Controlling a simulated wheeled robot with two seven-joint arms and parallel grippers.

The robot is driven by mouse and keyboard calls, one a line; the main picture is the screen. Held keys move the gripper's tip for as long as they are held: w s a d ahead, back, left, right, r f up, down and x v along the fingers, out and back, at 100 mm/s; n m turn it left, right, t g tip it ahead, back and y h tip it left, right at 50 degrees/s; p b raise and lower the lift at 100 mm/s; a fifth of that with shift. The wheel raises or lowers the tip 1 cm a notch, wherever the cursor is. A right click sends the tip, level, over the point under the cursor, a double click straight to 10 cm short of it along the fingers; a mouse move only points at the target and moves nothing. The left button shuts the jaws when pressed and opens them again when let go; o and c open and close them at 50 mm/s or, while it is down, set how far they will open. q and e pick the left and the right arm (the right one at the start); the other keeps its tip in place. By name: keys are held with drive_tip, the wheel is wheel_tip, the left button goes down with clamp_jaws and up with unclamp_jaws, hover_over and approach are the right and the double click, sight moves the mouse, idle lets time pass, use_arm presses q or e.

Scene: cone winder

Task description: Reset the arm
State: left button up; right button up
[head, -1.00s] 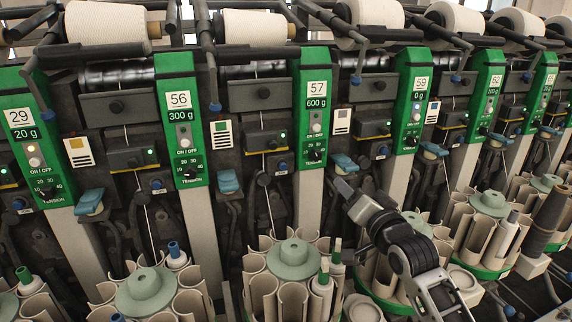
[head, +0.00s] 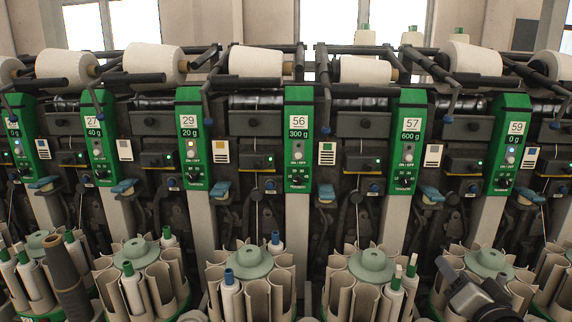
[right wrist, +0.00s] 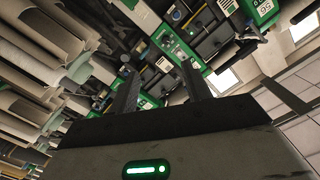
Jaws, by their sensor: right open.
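My right gripper (head: 447,268) shows at the lower right of the head view, in front of the tube magazine (head: 490,262) below the green panel marked 59 (head: 512,146). In the right wrist view its two dark fingers (right wrist: 160,90) stand apart with nothing between them. It is open and empty. My right arm runs off the bottom edge of the head view. My left gripper is not in view.
The cone winder spans the head view, with green panels such as number 56 (head: 299,140) and white yarn cones (head: 255,62) above. Round magazines (head: 250,262) with pale tubes line the front. A dark cone (head: 65,275) stands at lower left.

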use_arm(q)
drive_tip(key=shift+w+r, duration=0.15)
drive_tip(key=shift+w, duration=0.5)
use_arm(e)
drive_tip(key=s+a+f+n+g+y, duration=0.1)
drive_tip(key=s+a+f+n+g, duration=0.2)
drive_tip(key=s+a+f+n, duration=0.2)
drive_tip(key=s+a+f+n+g+y, duration=0.2)
drive_tip(key=s+a+f+n+g, duration=0.2)
drive_tip(key=s+a+f, duration=0.8)
drive_tip(key=s+f, duration=0.4)
drive_tip(key=f, duration=0.3)
drive_tip(key=shift+s+n+y, duration=0.3)
drive_tip(key=shift+s+n, duration=0.05)
drive_tip(key=shift+n, duration=0.05)
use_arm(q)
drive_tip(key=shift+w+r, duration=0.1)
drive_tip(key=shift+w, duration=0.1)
use_arm(e)
drive_tip(key=shift+f, duration=0.1)
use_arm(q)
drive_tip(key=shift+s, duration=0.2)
